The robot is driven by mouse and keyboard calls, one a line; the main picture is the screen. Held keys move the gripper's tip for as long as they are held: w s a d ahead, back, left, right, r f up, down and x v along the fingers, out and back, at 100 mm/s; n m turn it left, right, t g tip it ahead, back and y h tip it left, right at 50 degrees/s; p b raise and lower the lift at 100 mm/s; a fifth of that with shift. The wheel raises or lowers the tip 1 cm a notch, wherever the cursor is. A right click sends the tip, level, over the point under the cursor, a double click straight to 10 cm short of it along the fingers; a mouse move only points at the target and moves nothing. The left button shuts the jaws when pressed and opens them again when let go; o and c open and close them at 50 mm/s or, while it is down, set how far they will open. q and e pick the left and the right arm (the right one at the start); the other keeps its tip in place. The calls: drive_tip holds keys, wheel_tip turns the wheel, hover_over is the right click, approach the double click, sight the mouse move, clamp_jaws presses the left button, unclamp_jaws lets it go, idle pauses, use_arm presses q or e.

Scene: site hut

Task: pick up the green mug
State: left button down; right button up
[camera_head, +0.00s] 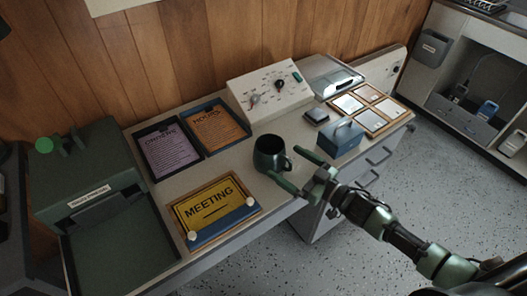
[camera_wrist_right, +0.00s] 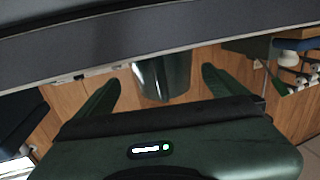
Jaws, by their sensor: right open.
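The dark green mug (camera_head: 266,157) stands upright on the desk near its front edge, with its handle on the right side. My right gripper (camera_head: 297,171) is open and empty, just right of the mug, with its fingers pointing toward it. In the right wrist view the mug (camera_wrist_right: 166,78) shows between the two spread fingers of the gripper (camera_wrist_right: 160,92), beyond their tips; its upper part is cut off by a dark band. I cannot tell whether a finger touches it. My left gripper is not in view.
A yellow MEETING sign (camera_head: 212,206) lies left of the mug. A small blue box (camera_head: 345,139) stands to its right, close to a fingertip. A white control panel (camera_head: 268,90) stands behind. The green machine (camera_head: 92,180) fills the left end.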

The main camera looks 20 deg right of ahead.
sight(259, 145)
drive_tip(key=shift+w+a+r, duration=0.1)
drive_tip(key=shift+w+a, duration=0.2)
drive_tip(key=shift+w, duration=0.05)
drive_tip(key=shift+w+a+r, duration=0.1)
drive_tip(key=shift+w+a, duration=0.05)
drive_tip(key=shift+w, duration=0.05)
drive_tip(key=x, duration=0.4)
drive_tip(key=shift+w+a+p, duration=0.2)
drive_tip(key=shift+a+p, duration=0.1)
drive_tip(key=shift+p, duration=0.1)
drive_tip(key=shift+w+a, duration=0.15)
drive_tip(key=shift+w, duration=0.05)
drive_tip(key=shift+c, duration=0.7)
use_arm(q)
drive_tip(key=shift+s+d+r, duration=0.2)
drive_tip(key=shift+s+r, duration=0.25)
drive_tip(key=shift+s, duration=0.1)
use_arm(e)
drive_tip(key=c, duration=1.4)
